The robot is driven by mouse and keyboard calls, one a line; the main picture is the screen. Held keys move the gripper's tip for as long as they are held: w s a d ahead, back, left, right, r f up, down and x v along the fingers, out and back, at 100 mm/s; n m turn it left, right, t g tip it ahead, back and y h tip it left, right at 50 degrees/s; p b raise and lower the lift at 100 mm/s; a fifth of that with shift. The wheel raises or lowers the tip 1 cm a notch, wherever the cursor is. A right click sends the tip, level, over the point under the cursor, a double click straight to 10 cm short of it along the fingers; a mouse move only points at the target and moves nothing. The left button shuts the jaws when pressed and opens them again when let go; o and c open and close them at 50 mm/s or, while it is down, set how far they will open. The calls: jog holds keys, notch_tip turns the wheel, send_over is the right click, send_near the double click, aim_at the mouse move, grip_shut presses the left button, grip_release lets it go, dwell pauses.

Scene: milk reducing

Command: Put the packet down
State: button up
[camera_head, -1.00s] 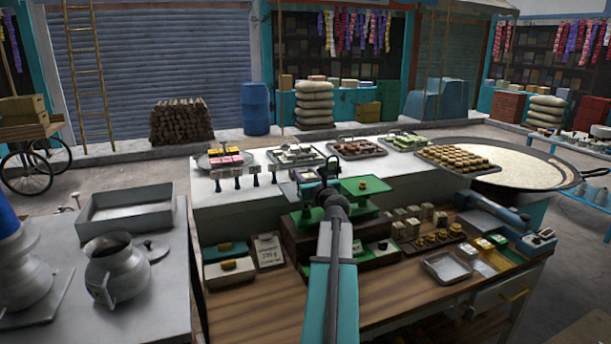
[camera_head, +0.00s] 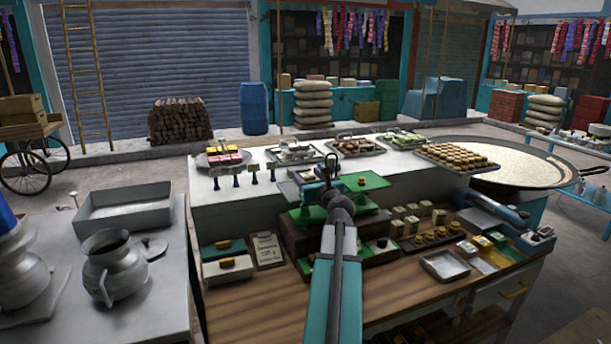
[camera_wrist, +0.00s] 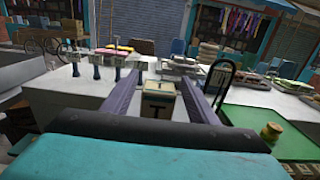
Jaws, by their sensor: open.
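The packet (camera_wrist: 158,105) is a small pale block with a dark mark on its near face and a brownish top. In the wrist view it shows between the two fingers of my gripper (camera_wrist: 159,78), which are open. Whether either finger touches it, and what lies beneath it, I cannot tell. In the head view my gripper (camera_head: 331,165) is over the green balance scale, and my arm hides the packet. A brass weight (camera_wrist: 270,131) stands on the scale's green right pan (camera_wrist: 284,148); it also shows in the head view (camera_head: 362,181).
Trays of sweets (camera_head: 458,157) line the white counter (camera_head: 262,192) behind the scale. Small packets (camera_head: 404,220), brass weights and a metal tray (camera_head: 445,264) are on the wooden worktop to the right. Bare wood (camera_head: 250,297) shows at the front left.

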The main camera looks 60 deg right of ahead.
jog(key=b+v, duration=0.2)
jog(key=v, duration=0.7)
jog(key=shift+w, duration=0.1)
dwell(0.8)
